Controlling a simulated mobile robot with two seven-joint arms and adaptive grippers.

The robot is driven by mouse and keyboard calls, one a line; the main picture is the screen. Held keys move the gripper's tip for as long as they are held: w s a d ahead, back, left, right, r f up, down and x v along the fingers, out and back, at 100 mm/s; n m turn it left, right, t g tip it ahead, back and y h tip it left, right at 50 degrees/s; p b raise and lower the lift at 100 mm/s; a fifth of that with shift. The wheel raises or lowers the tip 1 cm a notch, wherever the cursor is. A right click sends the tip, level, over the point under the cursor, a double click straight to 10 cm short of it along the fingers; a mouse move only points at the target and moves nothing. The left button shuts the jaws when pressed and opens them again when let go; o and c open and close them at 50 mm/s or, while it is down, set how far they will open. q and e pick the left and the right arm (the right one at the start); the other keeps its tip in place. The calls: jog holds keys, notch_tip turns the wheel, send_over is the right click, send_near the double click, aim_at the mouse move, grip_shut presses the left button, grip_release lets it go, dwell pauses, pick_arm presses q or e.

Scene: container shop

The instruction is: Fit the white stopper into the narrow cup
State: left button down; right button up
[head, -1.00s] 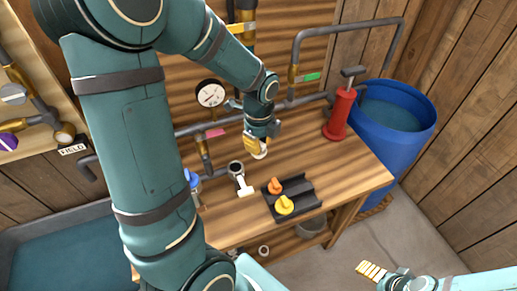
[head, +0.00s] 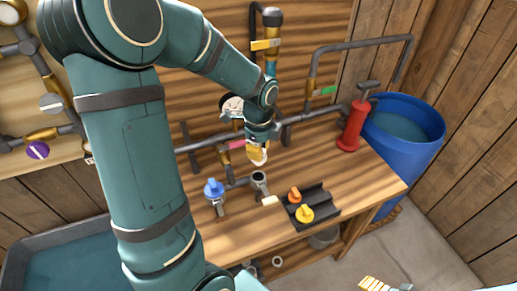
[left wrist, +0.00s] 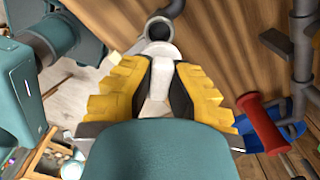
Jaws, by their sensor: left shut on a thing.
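My left gripper (head: 257,158) is shut on the white stopper (head: 260,162) and holds it above the bench, just behind the narrow cup in the head view. The narrow cup (head: 260,180) is a grey upright tube with a dark open mouth. In the left wrist view the pale stopper (left wrist: 157,92) sits between the yellow fingers, and the cup's round mouth (left wrist: 160,29) lies beyond their tips. The stopper is apart from the mouth. My right gripper (head: 373,285) is at the bottom edge of the head view, partly cut off.
A dark tray (head: 325,207) with orange (head: 294,195) and yellow (head: 305,213) stoppers lies right of the cup. A blue-capped fitting (head: 214,188) stands to its left. Pipes run behind. A red pump (head: 353,127) and blue barrel (head: 420,150) are at the right.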

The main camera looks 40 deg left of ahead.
pick_arm(q)
notch_tip(320, 180, down, 4)
jog(key=b, duration=0.2)
jog(key=shift+r+b, duration=0.25)
jog(key=shift+b, duration=0.05)
jog(key=shift+f+b, duration=0.65)
jog(key=shift+f, duration=0.3)
jog(key=shift+f+b, duration=0.6)
jog(key=shift+f, duration=0.85)
dwell(1.8)
jog(key=c, duration=1)
grip_release()
notch_tip(320, 180, up, 12)
jog(key=shift+r, duration=0.1)
